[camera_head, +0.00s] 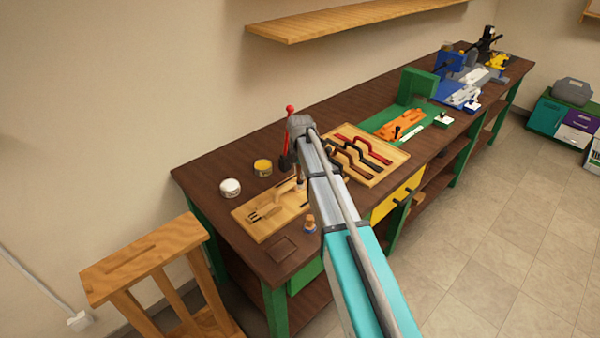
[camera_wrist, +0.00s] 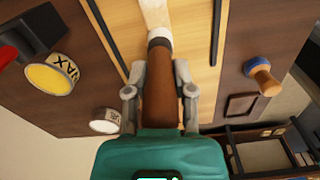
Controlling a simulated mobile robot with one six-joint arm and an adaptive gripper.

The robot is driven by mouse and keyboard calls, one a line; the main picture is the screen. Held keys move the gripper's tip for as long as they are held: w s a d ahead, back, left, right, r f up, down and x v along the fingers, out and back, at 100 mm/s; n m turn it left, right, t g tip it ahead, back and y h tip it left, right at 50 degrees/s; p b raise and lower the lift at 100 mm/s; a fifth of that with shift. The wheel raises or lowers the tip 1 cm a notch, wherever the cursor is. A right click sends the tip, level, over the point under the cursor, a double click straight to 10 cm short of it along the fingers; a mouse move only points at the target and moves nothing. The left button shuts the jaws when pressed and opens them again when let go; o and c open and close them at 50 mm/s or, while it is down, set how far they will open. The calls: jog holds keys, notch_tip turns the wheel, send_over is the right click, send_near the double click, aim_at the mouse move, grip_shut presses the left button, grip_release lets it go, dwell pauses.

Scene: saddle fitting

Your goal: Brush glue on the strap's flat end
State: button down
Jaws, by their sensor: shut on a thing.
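My gripper (camera_wrist: 159,78) is shut on the brown handle of a brush-like tool (camera_wrist: 159,100). The tool has a dark and pale band, and its pale far end runs out of the top of the wrist view. Below it is a light wooden board (camera_wrist: 190,78) with thin dark strips. In the head view this board (camera_head: 250,234) lies on the near end of the bench, and my arm partly covers it. I cannot pick out the strap or its flat end with certainty. A small blue and tan bottle-like thing (camera_wrist: 262,75) stands right of the board; it also shows in the head view (camera_head: 310,223).
A yellow wax tin (camera_head: 263,167) and a white jar (camera_head: 230,187) stand behind the board. A second board (camera_head: 388,174) holds dark and red tools. Green and blue fixtures stand farther along the bench (camera_head: 190,170). A wooden stand (camera_head: 145,255) is beside its near end.

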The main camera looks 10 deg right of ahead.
jog(key=shift+r+p, duration=2.6)
jog(key=shift+r, duration=0.2)
jog(key=shift+r+p, duration=1.5)
jog(key=shift+r, duration=0.05)
jog(key=shift+f, duration=0.15)
jog(key=shift+d+f+b, duration=0.1)
jog(key=shift+f+b, duration=0.3)
jog(key=shift+b, duration=0.15)
jog(key=shift+f, duration=0.15)
